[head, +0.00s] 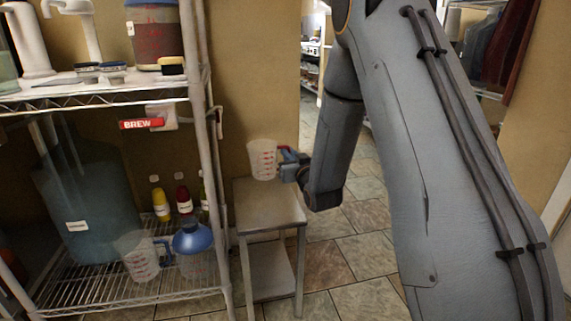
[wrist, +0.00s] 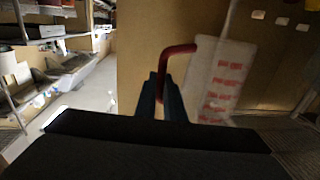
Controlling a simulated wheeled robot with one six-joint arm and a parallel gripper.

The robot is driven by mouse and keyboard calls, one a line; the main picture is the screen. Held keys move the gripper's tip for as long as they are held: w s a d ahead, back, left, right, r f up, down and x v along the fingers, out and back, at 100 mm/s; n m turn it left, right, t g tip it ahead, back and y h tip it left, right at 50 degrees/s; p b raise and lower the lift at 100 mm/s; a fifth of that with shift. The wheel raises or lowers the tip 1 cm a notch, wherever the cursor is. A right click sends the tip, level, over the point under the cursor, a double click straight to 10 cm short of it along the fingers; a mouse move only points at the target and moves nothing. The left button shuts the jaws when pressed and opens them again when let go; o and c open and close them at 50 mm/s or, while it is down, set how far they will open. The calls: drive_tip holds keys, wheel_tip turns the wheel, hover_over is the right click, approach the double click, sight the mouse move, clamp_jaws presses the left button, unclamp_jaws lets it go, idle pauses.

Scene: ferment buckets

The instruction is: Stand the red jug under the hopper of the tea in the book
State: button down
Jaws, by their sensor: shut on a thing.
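A clear jug with red markings (head: 262,159) and a red handle is held upright over the small metal stand (head: 268,205). My gripper (head: 287,158) is at the right side of the jug, shut on its handle. In the wrist view the gripper's fingers (wrist: 160,92) close around the red handle, and the jug's wall with red marks (wrist: 218,82) shows to the right. The jug looks empty and appears to be above the stand top, apart from it. I cannot make out a hopper or a book in these views.
A wire rack (head: 110,97) stands at the left with a red BREW sign (head: 141,124). Its lower shelf holds a blue-handled clear jug (head: 140,262), a blue-topped container (head: 193,240), several bottles and a large blue-tinted carboy (head: 90,205). Tiled floor lies open beyond.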

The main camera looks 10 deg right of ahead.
drive_tip(key=shift+r, duration=0.45)
drive_tip(key=shift+s, duration=0.3)
drive_tip(key=s+f+m+h, duration=0.1)
drive_tip(key=s+f, duration=0.2)
drive_tip(key=s, duration=0.5)
drive_tip(key=s+f+h, duration=0.1)
drive_tip(key=s+f, duration=0.3)
drive_tip(key=s, duration=0.5)
drive_tip(key=s+r+p, duration=0.7)
drive_tip(key=r+p, duration=0.5)
drive_tip(key=p, duration=1.6)
drive_tip(key=shift+s+r+p, duration=0.2)
drive_tip(key=shift+r+p, duration=0.05)
drive_tip(key=shift+p, duration=0.1)
drive_tip(key=shift+a, duration=0.1)
